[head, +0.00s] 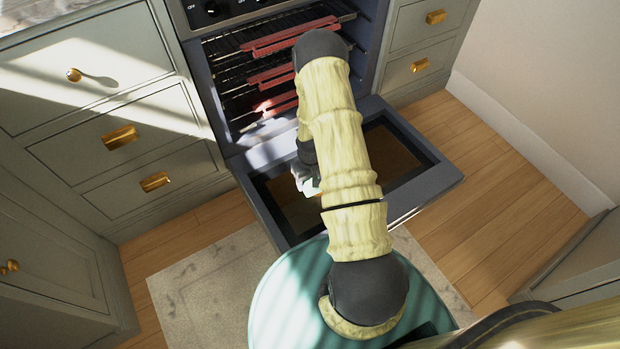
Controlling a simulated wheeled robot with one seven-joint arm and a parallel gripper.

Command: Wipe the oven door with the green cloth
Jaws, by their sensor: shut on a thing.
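The oven door (442,178) is lowered open and lies roughly flat, with a dark glass pane inside a grey frame. My gripper (305,184) is over the left part of the pane, partly hidden behind my arm. It is shut on a small pale green thing, apparently the green cloth (313,188), of which only a sliver shows. I cannot tell whether the cloth touches the glass.
The open oven holds wire racks with several red strips (270,75). Grey-green drawers with brass handles flank it, left (90,130) and right (415,45). A pale rug (195,290) lies in front. Wooden floor (500,220) is clear at the right, beside a wall.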

